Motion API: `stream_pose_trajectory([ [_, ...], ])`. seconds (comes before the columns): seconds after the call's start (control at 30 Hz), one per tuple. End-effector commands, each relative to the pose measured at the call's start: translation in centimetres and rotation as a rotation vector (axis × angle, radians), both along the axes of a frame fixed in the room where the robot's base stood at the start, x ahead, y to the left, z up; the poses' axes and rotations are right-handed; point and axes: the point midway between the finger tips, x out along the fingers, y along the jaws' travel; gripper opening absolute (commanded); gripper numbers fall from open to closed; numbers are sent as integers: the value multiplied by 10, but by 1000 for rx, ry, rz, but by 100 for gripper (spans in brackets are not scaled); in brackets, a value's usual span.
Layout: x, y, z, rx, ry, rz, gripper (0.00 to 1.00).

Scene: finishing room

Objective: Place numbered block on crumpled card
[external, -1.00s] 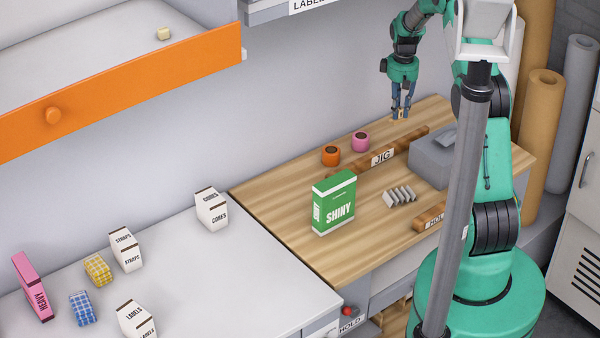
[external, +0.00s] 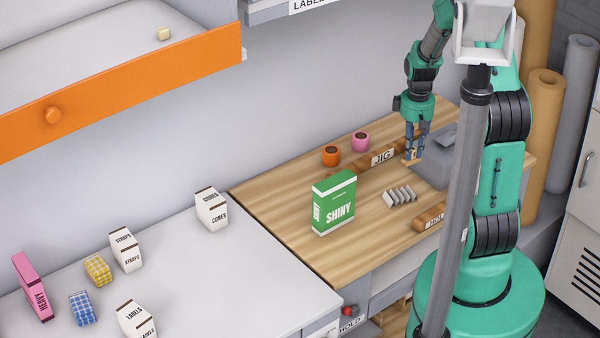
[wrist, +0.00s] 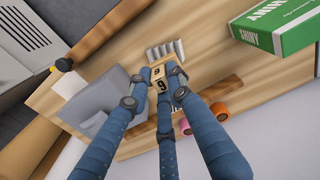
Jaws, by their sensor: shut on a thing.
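The numbered block (wrist: 157,79) is a small wooden cube with dark digits on its faces. My gripper (external: 413,153) is shut on it and holds it above the wooden bench top, near the JIG bar. In the external view the block (external: 411,161) shows at the fingertips. A grey, ridged, folded piece (external: 399,196), which looks like the crumpled card, lies on the bench in front of my gripper. It also shows in the wrist view (wrist: 165,51), just beyond the block and apart from it.
A green SHINY box (external: 334,203) stands left of the ridged piece. A grey box (external: 432,168) stands right of my gripper. Orange (external: 331,156) and pink (external: 360,142) rolls sit behind. Wooden bars labelled JIG (external: 383,157) and HOLD (external: 434,219) lie on the bench.

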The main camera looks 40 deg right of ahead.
Motion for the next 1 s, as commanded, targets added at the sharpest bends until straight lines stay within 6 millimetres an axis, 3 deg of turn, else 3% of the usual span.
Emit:
stream_pose_trajectory([
  [0.2, -43, 26, -6, 0, 0, 16, 1],
  [0.4, -72, 43, -12, 1, 0, 26, 1],
  [0.9, -110, 66, -21, 0, -1, 39, 0],
  [1.0, -110, 66, -32, 2, 2, 39, 0],
])
